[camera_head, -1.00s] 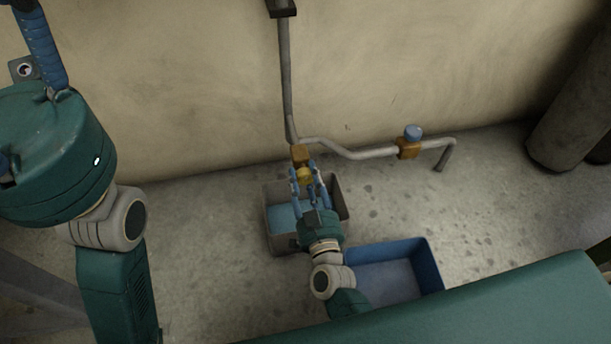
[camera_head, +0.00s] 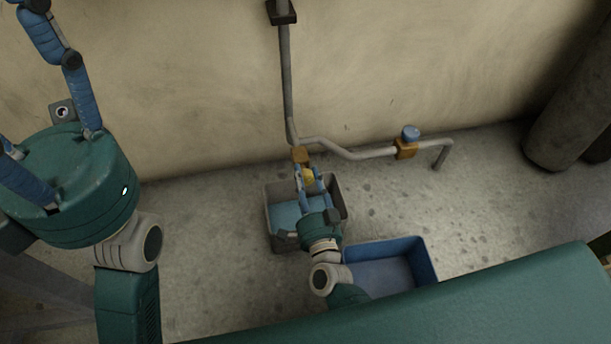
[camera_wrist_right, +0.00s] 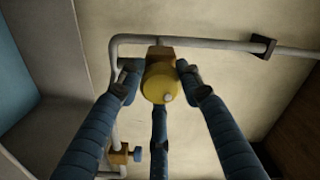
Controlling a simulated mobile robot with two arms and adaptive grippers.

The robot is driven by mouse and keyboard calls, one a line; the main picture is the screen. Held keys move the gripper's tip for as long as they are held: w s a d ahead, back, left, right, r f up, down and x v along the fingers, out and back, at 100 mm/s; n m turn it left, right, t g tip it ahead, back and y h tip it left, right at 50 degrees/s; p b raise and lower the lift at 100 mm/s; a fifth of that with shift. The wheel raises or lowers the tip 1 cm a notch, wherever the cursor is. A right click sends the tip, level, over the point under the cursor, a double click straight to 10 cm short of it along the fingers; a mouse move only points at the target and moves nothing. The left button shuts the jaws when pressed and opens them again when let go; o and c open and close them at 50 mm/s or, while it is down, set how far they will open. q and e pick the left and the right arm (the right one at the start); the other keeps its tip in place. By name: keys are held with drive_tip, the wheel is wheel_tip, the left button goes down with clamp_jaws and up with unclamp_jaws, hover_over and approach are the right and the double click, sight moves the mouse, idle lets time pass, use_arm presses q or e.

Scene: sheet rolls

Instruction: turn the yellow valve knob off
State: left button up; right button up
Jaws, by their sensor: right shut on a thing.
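The yellow valve knob (camera_head: 308,175) sits on an orange-brown valve body (camera_head: 301,155) at the bend of the grey pipe by the wall. My right gripper (camera_head: 308,178) is on this knob, its blue fingers closed around it. In the right wrist view the yellow knob (camera_wrist_right: 160,82) sits between the fingertips, facing the camera, with a small pale mark near its lower edge. Fingers touch or nearly cover its sides. My left gripper (camera_head: 42,92) is large at the upper left, fingers spread, apart from the pipes, with nothing visible in it.
A blue knob (camera_head: 410,132) sits on another valve (camera_head: 405,149) to the right along the pipe. A grey bin (camera_head: 272,222) holding bluish content stands below the yellow knob. A blue bin (camera_head: 428,258) stands right of it. Bare floor (camera_head: 480,200) lies to the right.

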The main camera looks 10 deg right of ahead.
drive_tip(key=m, duration=0.5)
drive_tip(key=shift+a+f, duration=0.15)
drive_tip(key=shift+a, duration=0.2)
drive_tip(key=shift+m, duration=1.7)
drive_tip(key=shift+r, duration=0.2)
drive_tip(key=o, duration=1.1)
drive_tip(key=shift+o, duration=0.2)
drive_tip(key=shift+s, duration=0.2)
drive_tip(key=s, duration=0.7)
